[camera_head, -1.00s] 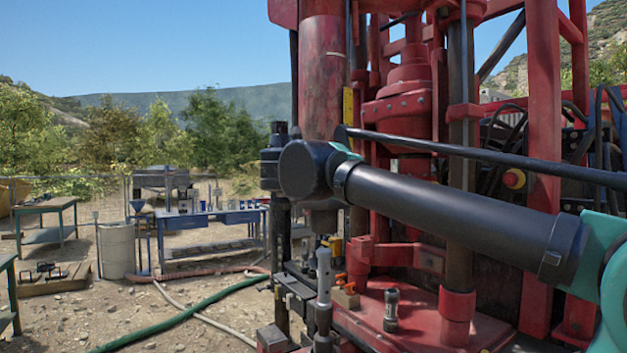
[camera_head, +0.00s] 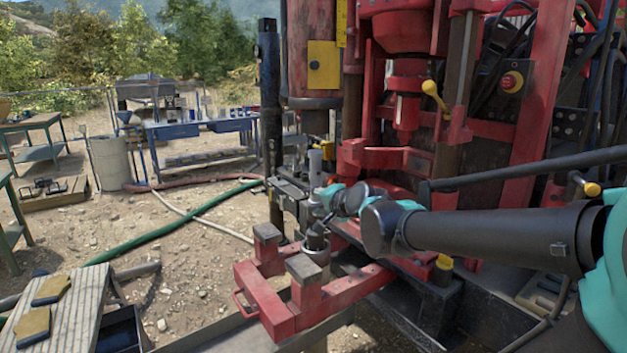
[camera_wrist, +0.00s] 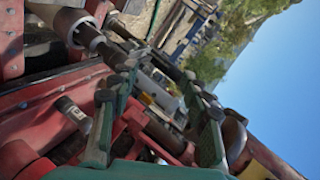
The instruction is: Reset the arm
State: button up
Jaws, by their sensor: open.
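My gripper (camera_wrist: 158,82) shows in the wrist view with its two teal, dark-tipped fingers spread apart. Nothing is visibly held between them. In the head view my dark arm reaches in from the right, with its teal wrist end in front of the red drilling rig (camera_head: 405,160). The fingers are hard to make out there. In the wrist view a small dark cylinder with a pale band (camera_wrist: 74,112) stands on the red deck (camera_wrist: 45,98), left of the fingers. A grey cylindrical fitting (camera_wrist: 62,22) lies beyond it at the upper left.
A red frame with two grey-topped posts (camera_head: 285,322) stands below the wrist. A wooden bench (camera_head: 72,312) with gloves (camera_head: 50,290) is at lower left. A blue table (camera_head: 190,131), a barrel (camera_head: 108,163) and a green hose (camera_head: 170,228) lie behind, with open ground between.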

jog(key=s+d+f+n+g+h, duration=0.3)
jog(key=s+d+f, duration=0.6)
jog(key=f, duration=0.4)
jog(key=s+d+f+n+g+h, duration=0.3)
jog(key=s+d+f+n+g, duration=0.1)
jog(key=s+d+f, duration=0.6)
notch_tip(320, 180, down, 3)
jog(key=shift+s+f+n+g+h, duration=0.1)
jog(key=shift+s+n+g+h, duration=0.3)
jog(key=shift+s, duration=0.7)
jog(key=shift+c, duration=0.2)
